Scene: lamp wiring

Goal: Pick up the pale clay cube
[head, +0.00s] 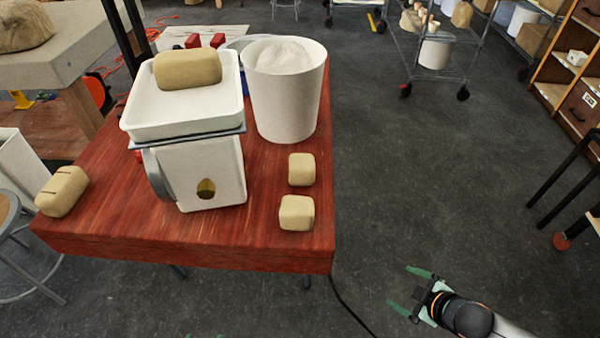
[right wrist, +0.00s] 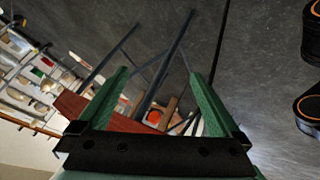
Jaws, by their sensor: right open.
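Two pale clay cubes with rounded edges sit near the right edge of the red wooden table (head: 100,215). The nearer cube (head: 297,213) is close to the front right corner; the other cube (head: 301,169) is just behind it. They look alike, so I cannot tell which one the task means. My right gripper (head: 407,289) is open and empty, out over the floor to the right of the table's front corner and apart from both cubes. Its green fingers also show spread in the right wrist view (right wrist: 158,80), with no cube visible there.
A white scale (head: 222,172) carries a tray (head: 185,122) with a larger clay block (head: 187,68). A white bucket (head: 285,110) stands behind the cubes. A scored clay block (head: 62,191) lies at the table's left edge. Open floor lies right of the table.

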